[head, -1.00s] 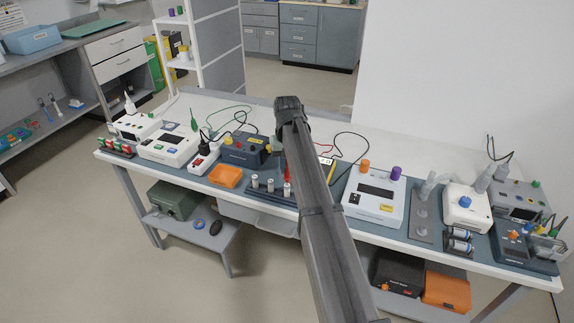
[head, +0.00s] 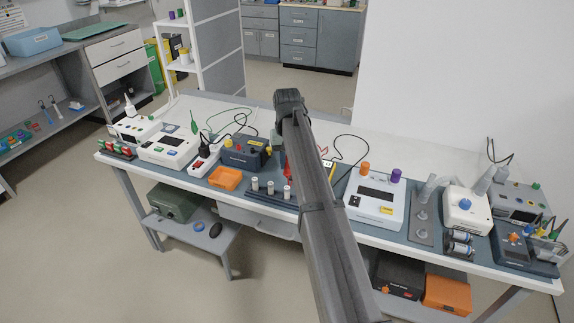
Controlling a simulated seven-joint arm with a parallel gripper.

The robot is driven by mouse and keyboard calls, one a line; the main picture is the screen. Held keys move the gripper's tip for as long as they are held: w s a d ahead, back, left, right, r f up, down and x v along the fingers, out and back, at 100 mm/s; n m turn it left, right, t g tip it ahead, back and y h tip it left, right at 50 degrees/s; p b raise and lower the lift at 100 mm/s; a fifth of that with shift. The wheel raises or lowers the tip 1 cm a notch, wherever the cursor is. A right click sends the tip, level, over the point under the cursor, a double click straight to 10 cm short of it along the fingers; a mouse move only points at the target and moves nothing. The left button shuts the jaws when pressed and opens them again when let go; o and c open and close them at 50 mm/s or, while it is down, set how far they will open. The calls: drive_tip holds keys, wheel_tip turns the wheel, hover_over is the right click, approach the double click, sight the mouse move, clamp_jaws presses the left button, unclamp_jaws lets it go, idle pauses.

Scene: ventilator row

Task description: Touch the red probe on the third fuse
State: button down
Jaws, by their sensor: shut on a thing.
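A row of three upright pale fuses stands on a dark block (head: 262,196) on the bench: the left fuse (head: 254,183), the middle fuse (head: 270,187) and the right fuse (head: 287,191). The red probe (head: 287,171) points down just above the right fuse, with its upper part hidden by my arm. I cannot tell for certain whether its tip touches the fuse. My gripper (head: 279,143) is mostly hidden behind my arm, above the fuse row, and is shut on the red probe.
An orange tray (head: 225,178) and a dark meter box (head: 244,151) stand left of the fuses. A white device (head: 376,200) with orange and purple knobs stands to the right. A black cable (head: 350,137) loops behind my arm.

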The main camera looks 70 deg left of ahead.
drive_tip(key=shift+r, duration=2)
